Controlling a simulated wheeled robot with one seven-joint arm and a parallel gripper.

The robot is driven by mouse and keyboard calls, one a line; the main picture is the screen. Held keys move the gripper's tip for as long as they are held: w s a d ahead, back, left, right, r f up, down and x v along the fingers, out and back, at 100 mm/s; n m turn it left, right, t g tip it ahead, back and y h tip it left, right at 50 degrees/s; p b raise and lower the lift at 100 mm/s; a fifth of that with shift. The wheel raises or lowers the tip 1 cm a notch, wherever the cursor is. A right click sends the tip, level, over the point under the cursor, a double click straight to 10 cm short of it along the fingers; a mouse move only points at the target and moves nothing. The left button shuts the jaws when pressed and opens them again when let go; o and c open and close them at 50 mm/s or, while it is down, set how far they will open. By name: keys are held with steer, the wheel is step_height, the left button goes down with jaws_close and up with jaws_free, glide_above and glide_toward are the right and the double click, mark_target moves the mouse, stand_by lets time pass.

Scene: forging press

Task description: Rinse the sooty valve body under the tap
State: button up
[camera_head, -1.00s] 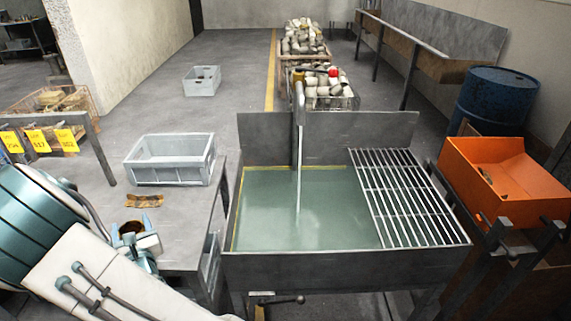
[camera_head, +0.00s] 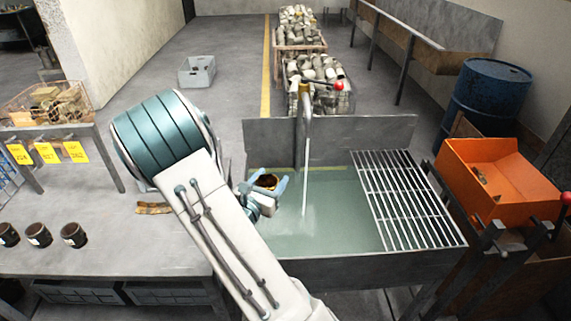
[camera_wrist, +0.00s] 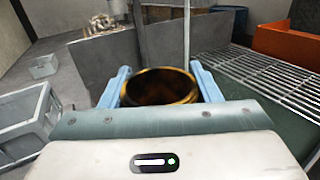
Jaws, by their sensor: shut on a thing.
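The valve body (camera_head: 267,181) is a short open ring, orange-brown with dark soot inside. It also shows in the wrist view (camera_wrist: 160,87), mouth upward. My gripper (camera_head: 266,185) is shut on it, with a blue finger on each side (camera_wrist: 163,90). It is held over the left part of the water-filled sink (camera_head: 350,268). The tap (camera_head: 305,110) runs a thin stream of water (camera_head: 306,165). In the head view the stream falls to the right of the valve body, apart from it. The valve body's underside is hidden.
A slatted drain rack (camera_head: 405,195) covers the sink's right side. An orange bin (camera_head: 490,210) stands further right, with a blue drum (camera_head: 490,105) behind. Three dark pots (camera_head: 40,234) sit on the table (camera_head: 110,262) at left. A grey crate (camera_wrist: 28,120) shows in the wrist view.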

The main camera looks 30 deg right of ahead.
steer(key=w+d+g+b, duration=0.1)
steer(key=w+d, duration=0.1)
steer(key=d, duration=0.5)
steer(key=w+d+f+m+g+b, duration=0.1)
steer(key=w+d, duration=0.2)
steer(key=d, duration=0.4)
steer(key=shift+w+d+f+m+h, duration=0.2)
steer(key=shift+f+m+h, duration=0.1)
steer(key=shift+h, duration=0.1)
steer(key=shift+s, duration=0.1)
stand_by(0.7)
steer(key=shift+s+d+b, duration=0.3)
steer(key=shift+s+b, duration=0.1)
steer(key=shift+b, duration=0.05)
steer(key=shift+w+a, duration=0.1)
steer(key=shift+w+a, duration=0.25)
steer(key=shift+w, duration=0.15)
steer(key=shift+s, duration=0.1)
steer(key=shift+s+d, duration=0.35)
steer(key=shift+s, duration=0.05)
